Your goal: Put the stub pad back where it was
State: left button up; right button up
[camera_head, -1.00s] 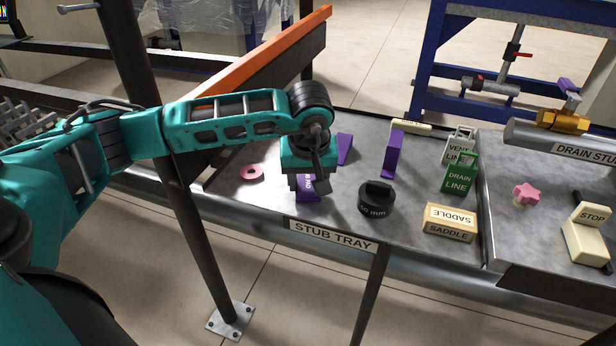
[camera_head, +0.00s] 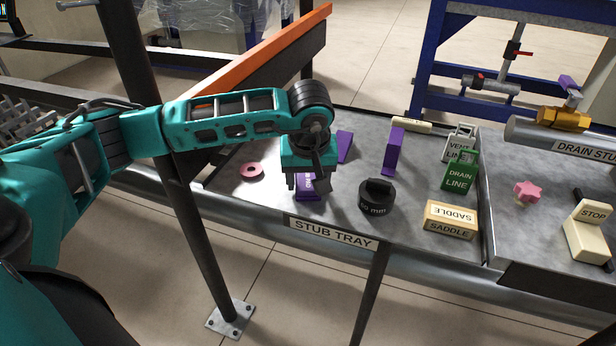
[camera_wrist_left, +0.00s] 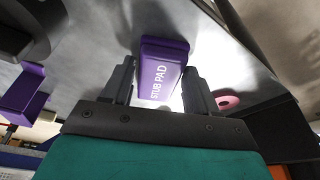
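The stub pad (camera_head: 308,190) is a purple block with white lettering near the front edge of the grey stub tray (camera_head: 275,205). In the left wrist view the stub pad (camera_wrist_left: 162,70) lies between the two fingers, its labelled face towards the camera. My left gripper (camera_head: 307,182) is low over the tray, right at the pad. Its fingers (camera_wrist_left: 158,85) are spread, one on each side of the pad, with a narrow gap showing. The pad's underside is hidden, so its contact with the tray is not clear. My right gripper is not in view.
A pink ring (camera_head: 252,171) lies left of the pad. A black 40 mm cap (camera_head: 376,199) is to the right. Purple pieces (camera_head: 344,146) (camera_head: 393,151) stand behind. A saddle block (camera_head: 450,220) and a green drain line tag (camera_head: 459,174) are farther right. A dark post (camera_head: 190,200) rises at left.

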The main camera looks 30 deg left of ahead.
aim_at(309, 190)
pick_arm(q)
jog(key=o, duration=0.6)
jog(key=shift+c, duration=0.2)
jog(key=shift+v, duration=3.75)
